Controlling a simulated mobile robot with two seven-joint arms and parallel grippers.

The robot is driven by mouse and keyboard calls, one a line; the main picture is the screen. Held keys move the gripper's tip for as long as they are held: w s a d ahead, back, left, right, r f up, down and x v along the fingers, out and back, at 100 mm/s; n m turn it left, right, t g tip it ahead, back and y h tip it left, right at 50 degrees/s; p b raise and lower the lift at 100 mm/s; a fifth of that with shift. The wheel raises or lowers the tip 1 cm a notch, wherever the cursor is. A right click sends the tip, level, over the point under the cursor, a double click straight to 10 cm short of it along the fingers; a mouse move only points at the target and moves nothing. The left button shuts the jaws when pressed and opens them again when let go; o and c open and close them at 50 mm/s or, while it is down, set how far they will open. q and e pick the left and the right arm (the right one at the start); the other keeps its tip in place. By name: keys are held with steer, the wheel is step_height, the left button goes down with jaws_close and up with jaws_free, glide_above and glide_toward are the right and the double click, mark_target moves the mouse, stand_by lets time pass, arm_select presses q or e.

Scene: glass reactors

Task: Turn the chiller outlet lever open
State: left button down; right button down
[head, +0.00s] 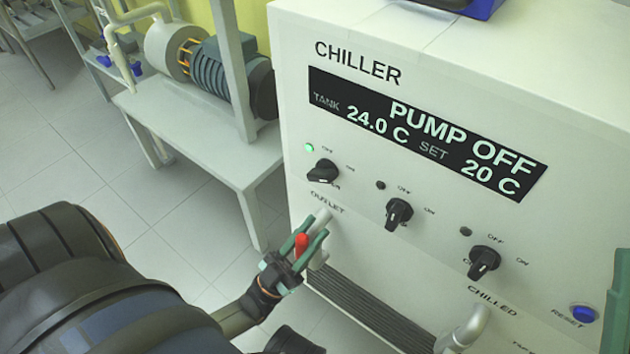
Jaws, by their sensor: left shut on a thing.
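The chiller outlet lever (301,246) is a small red handle below the OUTLET label, at the left of the chiller's front. It stands roughly upright in the picture. My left gripper (302,250) is shut on it, with a green finger on each side. The pale outlet pipe (318,217) shows just behind the fingers; the valve body is mostly hidden. A green part at the right edge looks like a piece of my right gripper (616,300); the rest is out of frame.
The chiller (440,45) display reads PUMP OFF, tank 24.0 C, set 20 C. Its front has black knobs (398,213), a green lamp (309,147), a blue reset button (583,314) and another pipe (465,330). A pump (215,75) stands on a bench to the left.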

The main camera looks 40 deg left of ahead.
arm_select(q)
steer(key=shift+a, duration=0.1)
stand_by(0.3)
steer(key=c, duration=0.6)
jaws_free()
arm_select(e)
steer(key=shift+f, duration=0.1)
